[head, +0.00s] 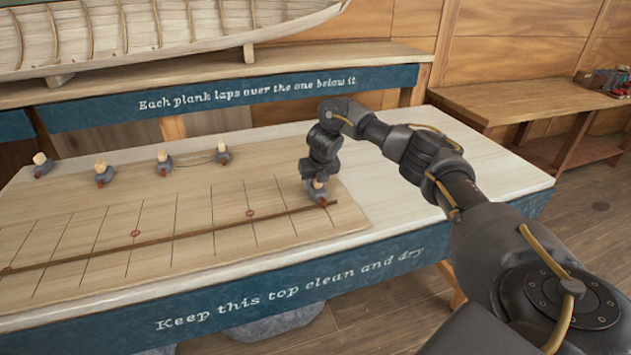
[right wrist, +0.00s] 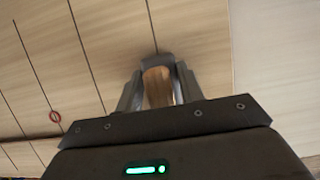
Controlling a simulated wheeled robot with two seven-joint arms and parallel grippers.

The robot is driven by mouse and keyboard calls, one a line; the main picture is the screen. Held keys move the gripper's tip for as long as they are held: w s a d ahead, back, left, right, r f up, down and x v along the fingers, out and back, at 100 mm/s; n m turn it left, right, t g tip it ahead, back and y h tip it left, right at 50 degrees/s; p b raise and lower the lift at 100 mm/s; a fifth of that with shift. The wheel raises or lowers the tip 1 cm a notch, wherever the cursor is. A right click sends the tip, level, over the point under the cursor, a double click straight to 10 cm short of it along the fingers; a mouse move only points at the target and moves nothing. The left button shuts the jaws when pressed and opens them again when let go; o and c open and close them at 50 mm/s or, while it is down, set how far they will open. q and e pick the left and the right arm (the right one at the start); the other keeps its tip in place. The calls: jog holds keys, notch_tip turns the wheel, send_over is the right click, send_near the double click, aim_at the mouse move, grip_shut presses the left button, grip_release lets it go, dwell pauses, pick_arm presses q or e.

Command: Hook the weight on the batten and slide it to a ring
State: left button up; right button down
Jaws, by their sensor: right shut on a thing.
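My right gripper (head: 316,178) is shut on a weight (head: 316,190), a dark grey body with a pale wooden top. In the right wrist view its wooden top (right wrist: 157,88) sits between the fingers. The weight is low over the board, at the right end of the batten (head: 180,237), a thin brown strip running across the board. I cannot tell whether its hook is on the batten or whether it touches the board. Red rings mark the batten's line: one in the middle (head: 250,213), one farther left (head: 136,233), one at the left edge (head: 6,271). My left gripper is not in view.
A wooden hull (head: 150,30) rests on the shelf behind. The board's front strip is clear. A side bench (head: 530,105) stands at right.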

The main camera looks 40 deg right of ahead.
dwell(0.3)
jog(key=c, duration=0.8)
grip_release()
jog(key=shift+s, duration=0.1)
jog(key=shift+r, duration=0.25)
jog(key=p+v, duration=0.3)
jog(key=v, duration=0.7)
jog(key=shift+s+a+r, duration=0.1)
jog(key=shift+a+r, duration=0.05)
notch_tip(320, 180, up, 7)
jog(key=p, duration=0.8)
send_over(320, 192)
